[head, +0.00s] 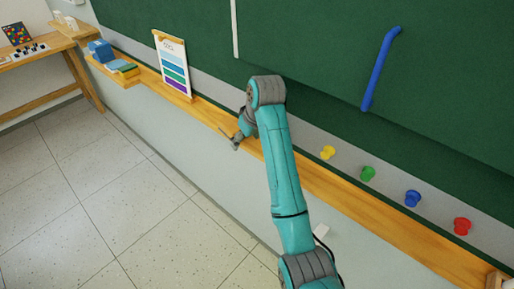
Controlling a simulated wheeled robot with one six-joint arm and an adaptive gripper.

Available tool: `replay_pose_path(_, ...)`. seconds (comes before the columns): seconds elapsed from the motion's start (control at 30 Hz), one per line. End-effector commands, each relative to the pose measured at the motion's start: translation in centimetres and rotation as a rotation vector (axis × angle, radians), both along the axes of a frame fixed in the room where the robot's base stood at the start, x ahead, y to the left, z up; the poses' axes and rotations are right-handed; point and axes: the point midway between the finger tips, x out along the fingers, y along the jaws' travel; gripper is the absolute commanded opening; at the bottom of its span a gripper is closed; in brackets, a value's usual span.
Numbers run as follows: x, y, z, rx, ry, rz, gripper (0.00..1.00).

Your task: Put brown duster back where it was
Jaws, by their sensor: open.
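My gripper (231,139) is small in the head view, beside the long wooden ledge (355,200) under the green chalkboard (310,45). It is open, and I see nothing between its fingers. I cannot make out a brown duster anywhere in this view. My arm covers part of the ledge and the wall behind it, so anything lying there is hidden.
A chart with coloured bands (173,68) stands against the board. Blue boxes (100,50) sit at the ledge's left end. Yellow (328,152), green (368,173), blue (413,198) and red (462,226) knobs line the grey strip. The tiled floor (120,200) is clear.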

Motion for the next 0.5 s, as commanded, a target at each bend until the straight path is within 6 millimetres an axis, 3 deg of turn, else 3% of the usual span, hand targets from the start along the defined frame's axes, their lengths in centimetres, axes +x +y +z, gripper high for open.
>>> replay_pose_path(0.2, -2.8, -2.6, 0.0, 0.0, -0.001, -0.001, 0.72)
replay_pose_path(0.5, -4.2, -3.8, 0.0, 0.0, -0.001, 0.0, 0.72)
